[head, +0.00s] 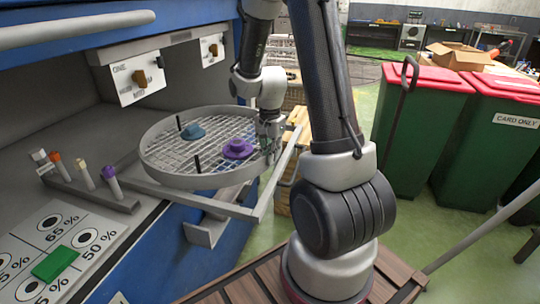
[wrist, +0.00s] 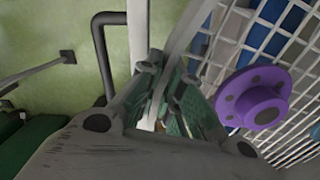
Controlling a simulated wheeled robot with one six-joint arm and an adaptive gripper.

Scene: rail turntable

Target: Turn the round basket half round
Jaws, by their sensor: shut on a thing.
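The round basket (head: 180,179) is a shallow grey ring with a wire mesh floor, sitting on a rail frame in front of the blue machine. A purple knobbed disc (head: 238,149) and a blue one (head: 193,132) lie on its mesh. Two short black posts stand in it, one near and one far. My gripper (head: 270,146) is at the basket's right edge and is shut on its rim. In the wrist view my gripper (wrist: 164,92) has its green-padded fingers on either side of the rim (wrist: 187,28), with the purple disc (wrist: 256,100) just right. The exact contact is partly hidden.
A rail frame (head: 234,208) runs under the basket. A rack with several capped tubes (head: 100,196) and a panel with percent marks and a green block (head: 55,262) lie left. Dial plates (head: 124,83) hang above. Green bins with red lids (head: 420,135) stand right, with open floor between.

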